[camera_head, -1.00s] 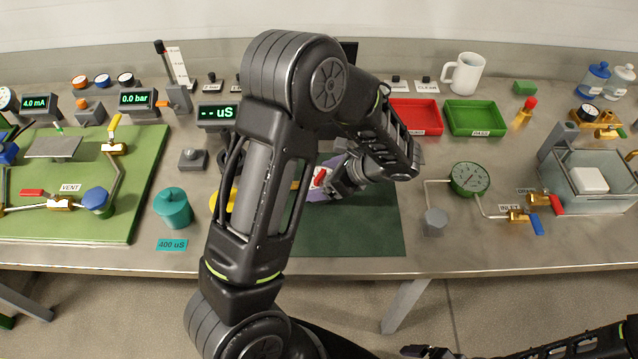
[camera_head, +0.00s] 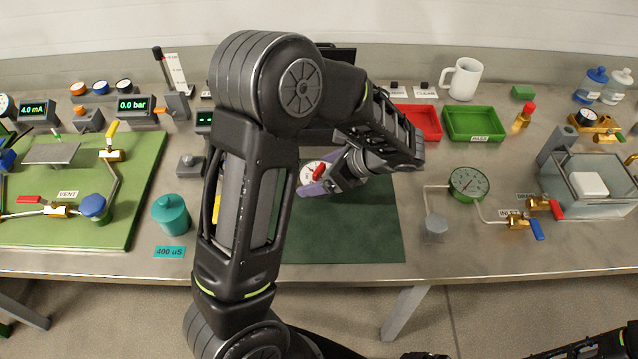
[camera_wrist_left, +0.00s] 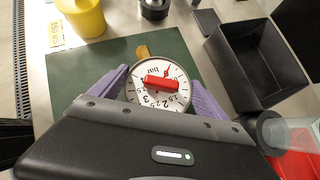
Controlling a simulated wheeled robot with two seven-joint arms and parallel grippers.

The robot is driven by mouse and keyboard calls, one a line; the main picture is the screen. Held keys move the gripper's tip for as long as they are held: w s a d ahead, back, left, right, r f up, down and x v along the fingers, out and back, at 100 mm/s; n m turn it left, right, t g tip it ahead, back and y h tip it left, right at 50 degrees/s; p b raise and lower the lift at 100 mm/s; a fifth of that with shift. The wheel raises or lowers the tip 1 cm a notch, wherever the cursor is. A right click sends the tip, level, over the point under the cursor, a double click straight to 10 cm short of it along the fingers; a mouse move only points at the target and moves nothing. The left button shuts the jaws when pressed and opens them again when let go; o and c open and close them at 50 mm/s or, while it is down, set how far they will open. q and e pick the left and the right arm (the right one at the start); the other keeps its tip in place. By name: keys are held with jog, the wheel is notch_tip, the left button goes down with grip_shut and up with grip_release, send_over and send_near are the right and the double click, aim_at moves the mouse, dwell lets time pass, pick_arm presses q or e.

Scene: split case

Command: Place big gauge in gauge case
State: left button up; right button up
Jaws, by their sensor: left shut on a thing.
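The big gauge (camera_head: 308,172) has a round white dial marked "bar", a red bar across its face and a brass stem. My left gripper (camera_head: 318,181) is shut on it above the green mat. In the left wrist view, the purple fingers clasp both sides of the gauge (camera_wrist_left: 150,99), with its dial toward the camera. A black open box (camera_wrist_left: 245,70) stands to the right in the wrist view and looks empty; I cannot tell whether it is the gauge case. My left arm hides that area in the head view. My right gripper (camera_head: 428,356) is nearly all cut off at the bottom edge.
The dark green mat (camera_head: 350,225) is clear in front. A red tray (camera_head: 420,122) and a green tray (camera_head: 474,122) stand at the back. A piped green gauge (camera_head: 468,184) is right; a teal pot (camera_head: 171,214) is left. A yellow cup (camera_wrist_left: 82,16) shows in the wrist view.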

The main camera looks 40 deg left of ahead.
pick_arm(q)
notch_tip(320, 180, up, 6)
jog(key=shift+f, duration=0.1)
pick_arm(e)
jog(key=shift+f, duration=0.3)
dwell(0.3)
